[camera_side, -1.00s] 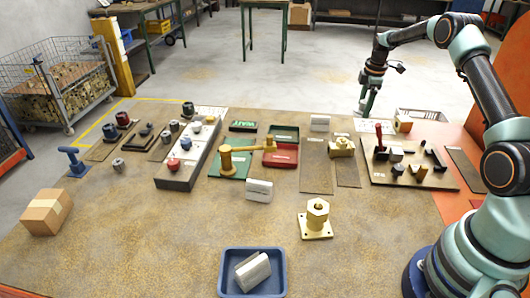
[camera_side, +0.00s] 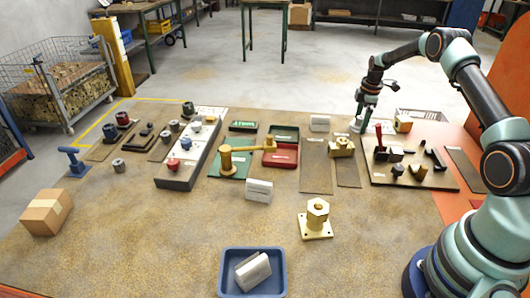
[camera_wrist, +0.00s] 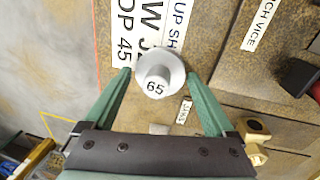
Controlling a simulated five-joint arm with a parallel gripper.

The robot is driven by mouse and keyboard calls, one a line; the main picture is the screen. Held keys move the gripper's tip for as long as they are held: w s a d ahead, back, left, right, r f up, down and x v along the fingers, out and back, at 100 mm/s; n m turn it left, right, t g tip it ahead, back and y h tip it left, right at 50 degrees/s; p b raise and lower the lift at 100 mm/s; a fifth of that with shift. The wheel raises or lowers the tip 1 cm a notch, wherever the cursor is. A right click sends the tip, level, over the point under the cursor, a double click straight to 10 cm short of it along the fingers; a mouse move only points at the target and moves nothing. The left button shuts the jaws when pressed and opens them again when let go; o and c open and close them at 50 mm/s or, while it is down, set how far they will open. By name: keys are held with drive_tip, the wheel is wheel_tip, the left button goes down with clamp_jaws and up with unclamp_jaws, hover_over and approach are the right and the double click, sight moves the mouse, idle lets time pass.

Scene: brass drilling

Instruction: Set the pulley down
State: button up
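The pulley is a pale, stepped round piece (camera_wrist: 157,80) marked 65, upright between the fingertips in the wrist view. It also shows as a small pale shape (camera_side: 357,125) under my gripper in the side view. My gripper (camera_wrist: 160,73) has one teal fingertip close against each side of the pulley and looks shut on it. In the side view my gripper (camera_side: 358,114) points down at the far right of the bench. A printed white sheet (camera_wrist: 123,45) lies beside the pulley. I cannot tell whether the pulley's underside touches the surface.
A board (camera_side: 440,180) with a red-handled vice and several dark parts lies nearer. A white block (camera_side: 320,123) stands to the left. A brass hex piece (camera_side: 317,220) and a blue tray (camera_side: 224,272) are nearer the front.

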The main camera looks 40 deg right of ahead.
wheel_tip(320, 180, up, 12)
drive_tip(key=s+a, duration=0.1)
drive_tip(key=a+r+m+t, duration=0.1)
drive_tip(key=a+r+m, duration=0.2)
drive_tip(key=a+r, duration=0.65)
drive_tip(key=s+a+r+m+t, duration=0.1)
drive_tip(key=s+a+r+m, duration=0.15)
drive_tip(key=s+a, duration=0.45)
drive_tip(key=s+a+r+m+t, duration=0.1)
drive_tip(key=s+a+r+m, duration=0.2)
drive_tip(key=a, duration=0.7)
drive_tip(key=s+a+f+m+t+y, duration=0.1)
drive_tip(key=s+a+f, duration=0.2)
drive_tip(key=s+a, duration=0.3)
drive_tip(key=shift+s, duration=1.1)
